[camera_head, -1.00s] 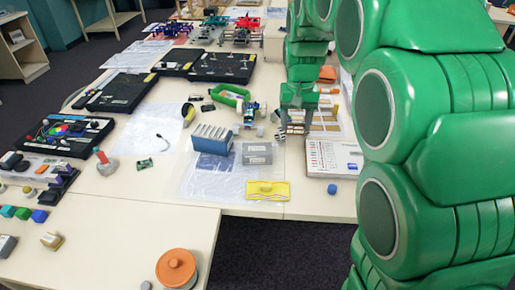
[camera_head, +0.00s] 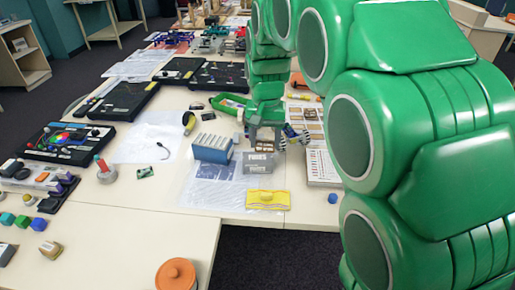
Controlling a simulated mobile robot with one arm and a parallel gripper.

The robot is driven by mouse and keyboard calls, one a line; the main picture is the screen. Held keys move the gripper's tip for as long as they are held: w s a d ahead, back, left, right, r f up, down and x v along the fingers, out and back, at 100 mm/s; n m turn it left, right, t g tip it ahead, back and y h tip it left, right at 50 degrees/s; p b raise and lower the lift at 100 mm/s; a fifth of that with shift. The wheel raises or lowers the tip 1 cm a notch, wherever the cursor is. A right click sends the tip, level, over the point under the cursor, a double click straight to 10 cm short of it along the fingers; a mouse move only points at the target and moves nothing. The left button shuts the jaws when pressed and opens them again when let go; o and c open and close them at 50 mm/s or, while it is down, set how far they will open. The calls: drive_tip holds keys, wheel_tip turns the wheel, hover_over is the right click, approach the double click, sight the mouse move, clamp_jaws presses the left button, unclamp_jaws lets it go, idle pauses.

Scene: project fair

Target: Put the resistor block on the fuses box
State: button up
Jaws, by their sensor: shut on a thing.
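The fuses box (camera_head: 258,168), a grey box with FUSES lettering, sits on a clear plastic sheet on the table. My gripper (camera_head: 265,138) is directly above and behind it in the picture, fingers pointing down. It is shut on a small tan-brown block (camera_head: 265,146), which I take to be the resistor block; the fingers hide part of it. The block appears just over the top of the fuses box; I cannot tell whether they touch.
A blue-and-white box (camera_head: 212,150) stands close to the left of the fuses box. A yellow packet (camera_head: 267,200) lies in front. My green arm hides the right side.

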drive_tip(key=w+a+f, duration=0.1)
drive_tip(key=w+f, duration=0.1)
drive_tip(key=w, duration=0.2)
hover_over(257, 157)
drive_tip(key=s, duration=0.1)
drive_tip(key=f, duration=0.4)
drive_tip(key=shift+d+f, duration=0.15)
drive_tip(key=shift+d, duration=0.1)
drive_tip(key=shift+w+a+f, duration=0.15)
drive_tip(key=shift+w+f, duration=0.3)
drive_tip(key=shift+f, duration=0.2)
drive_tip(key=shift+w+f, duration=0.1)
drive_tip(key=shift+f, duration=1.45)
drive_tip(key=shift+f, duration=0.15)
drive_tip(key=o, duration=1.1)
drive_tip(key=shift+c, duration=0.2)
